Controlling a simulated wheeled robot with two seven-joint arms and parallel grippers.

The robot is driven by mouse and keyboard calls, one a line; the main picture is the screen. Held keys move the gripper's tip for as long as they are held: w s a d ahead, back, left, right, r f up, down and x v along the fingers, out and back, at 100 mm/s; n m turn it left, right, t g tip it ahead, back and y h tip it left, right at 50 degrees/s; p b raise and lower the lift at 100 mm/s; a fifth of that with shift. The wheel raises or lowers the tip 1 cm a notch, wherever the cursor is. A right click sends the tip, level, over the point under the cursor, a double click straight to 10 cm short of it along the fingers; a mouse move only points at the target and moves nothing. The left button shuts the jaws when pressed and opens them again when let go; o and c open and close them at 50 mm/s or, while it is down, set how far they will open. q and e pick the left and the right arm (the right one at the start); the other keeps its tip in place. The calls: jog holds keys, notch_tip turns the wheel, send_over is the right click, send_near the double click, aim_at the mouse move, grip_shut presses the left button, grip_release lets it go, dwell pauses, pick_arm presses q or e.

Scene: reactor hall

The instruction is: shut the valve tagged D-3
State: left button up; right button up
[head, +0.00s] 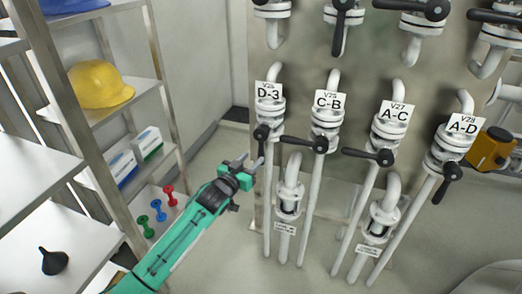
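The valve tagged D-3 (262,110) is the leftmost in the row of white pipes, with its white tag (268,92) above it. Its black lever (261,134) hangs down, roughly along the pipe. My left gripper (249,162), on a green arm from the lower left, is just below and left of that lever. Its two fingers look apart, with nothing between them. It appears clear of the lever, though the exact gap in depth is hard to judge. My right gripper is out of view.
Valves tagged C-B (326,120), A-C (389,130) and A-D (450,150) stand to the right, with more valves above. A metal shelf at left holds a yellow helmet (98,84), boxes and a black funnel (54,261). An orange device (490,149) is at far right.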

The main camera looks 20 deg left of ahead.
aim_at(259, 151)
pick_arm(q)
jog(key=x, duration=0.6)
jog(key=shift+w+d, duration=0.15)
jog(key=shift+w, duration=0.15)
grip_shut()
